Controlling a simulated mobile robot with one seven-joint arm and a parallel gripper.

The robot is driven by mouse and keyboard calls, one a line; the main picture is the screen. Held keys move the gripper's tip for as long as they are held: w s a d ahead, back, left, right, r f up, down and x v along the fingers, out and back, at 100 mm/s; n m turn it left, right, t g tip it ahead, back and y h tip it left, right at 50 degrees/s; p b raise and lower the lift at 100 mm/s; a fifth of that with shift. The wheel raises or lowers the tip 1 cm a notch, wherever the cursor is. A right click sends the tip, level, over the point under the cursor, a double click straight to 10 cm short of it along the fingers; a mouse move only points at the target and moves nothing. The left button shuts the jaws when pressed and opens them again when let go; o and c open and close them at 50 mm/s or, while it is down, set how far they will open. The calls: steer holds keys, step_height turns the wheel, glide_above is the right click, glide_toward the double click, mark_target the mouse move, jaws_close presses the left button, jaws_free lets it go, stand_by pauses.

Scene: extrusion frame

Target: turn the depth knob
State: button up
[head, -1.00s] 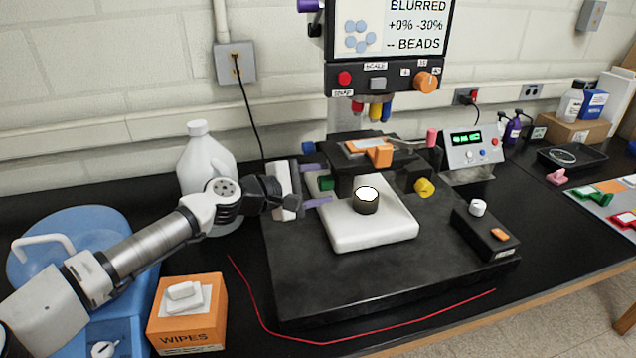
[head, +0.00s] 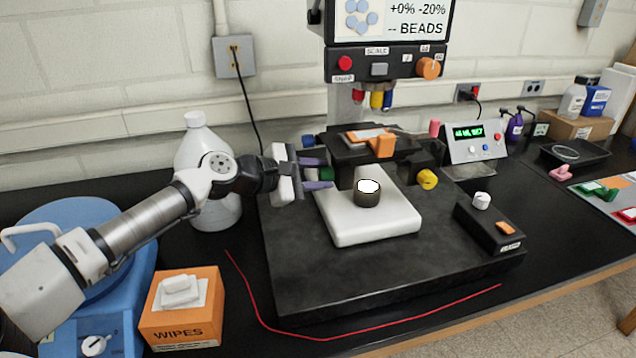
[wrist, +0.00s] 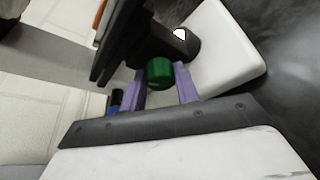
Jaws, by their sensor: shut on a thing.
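My gripper (head: 316,174) has two purple fingers and stands at the left side of the microscope-like stand (head: 360,154). In the wrist view my gripper (wrist: 163,78) has its fingers on either side of a green knob (wrist: 160,73), shut on it. The head view mostly hides this knob behind the fingers. No label naming it as the depth knob is readable. A screen (head: 412,18) above the stand reads "+0% -20%" and "-- BEADS"; its top is cut off.
A yellow knob (head: 427,179) is on the stand's right side, and a blue knob (head: 308,141) is above the fingers. A dark round piece (head: 367,197) stands on the white base (head: 378,226). A white jug (head: 203,155) is behind my arm; an orange wipes box (head: 181,320) is in front.

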steer(key=shift+w+n+g+b, duration=0.15)
steer(key=shift+n+g+b, duration=0.9)
steer(key=shift+n, duration=0.35)
steer(key=o, duration=1)
steer(key=shift+r, duration=0.1)
steer(key=shift+c, duration=0.2)
steer(key=shift+a, duration=0.1)
steer(key=b+v, duration=0.4)
steer(key=v, duration=0.9)
steer(key=shift+a, duration=0.35)
steer(key=shift+r, duration=0.1)
